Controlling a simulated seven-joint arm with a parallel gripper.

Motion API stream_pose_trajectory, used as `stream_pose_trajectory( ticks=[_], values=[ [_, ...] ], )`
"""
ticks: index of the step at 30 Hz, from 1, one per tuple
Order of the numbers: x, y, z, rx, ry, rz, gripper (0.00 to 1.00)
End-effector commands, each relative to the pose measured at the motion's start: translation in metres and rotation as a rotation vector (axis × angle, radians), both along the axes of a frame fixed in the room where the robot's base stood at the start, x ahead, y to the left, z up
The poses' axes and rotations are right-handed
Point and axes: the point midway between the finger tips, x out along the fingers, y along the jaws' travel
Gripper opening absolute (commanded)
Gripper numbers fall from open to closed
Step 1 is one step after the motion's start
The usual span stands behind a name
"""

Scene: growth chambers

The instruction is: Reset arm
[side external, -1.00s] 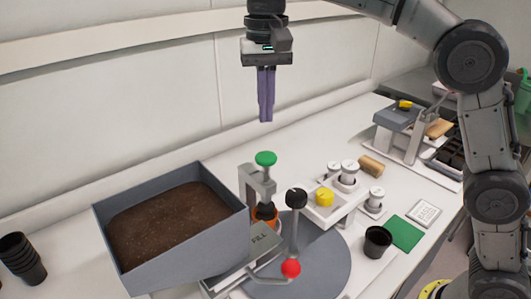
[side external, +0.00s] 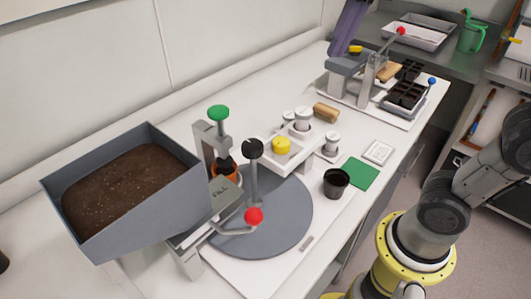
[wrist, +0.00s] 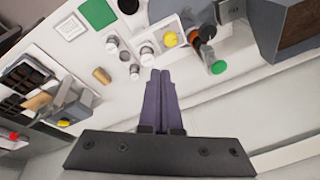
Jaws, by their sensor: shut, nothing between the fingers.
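My gripper (side external: 338,46) is at the top of the side view, with only its purple fingers showing and the rest cut off by the picture edge. Its fingertips appear near the grey-topped device (side external: 347,66) at the far end of the bench, but the height gap is hard to tell. In the wrist view my gripper (wrist: 160,73) has its two purple fingers together, shut and empty, pointing toward the bench. No object is held.
A grey soil bin (side external: 190,214), a green-knobbed press (side external: 218,113), a red-knobbed lever (side external: 254,216) and a grey disc (side external: 290,235) stand on the bench. A black pot (side external: 336,183) sits beside a green mat (side external: 362,174). Black cell trays (side external: 405,96) lie farther back.

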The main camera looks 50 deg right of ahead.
Motion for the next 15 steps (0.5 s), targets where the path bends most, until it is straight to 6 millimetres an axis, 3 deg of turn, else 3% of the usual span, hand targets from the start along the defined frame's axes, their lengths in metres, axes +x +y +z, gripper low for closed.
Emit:
stream_pose_trajectory(
  ticks=[1,6,10,15],
  values=[
    [-0.018,-0.007,-0.011,-0.009,-0.023,0.018,0.0],
    [-0.061,-0.02,-0.06,-0.057,-0.097,0.119,0.0],
    [-0.085,-0.025,-0.104,-0.106,-0.143,0.216,0.0],
    [-0.098,-0.027,-0.154,-0.169,-0.169,0.365,0.0]
  ],
)
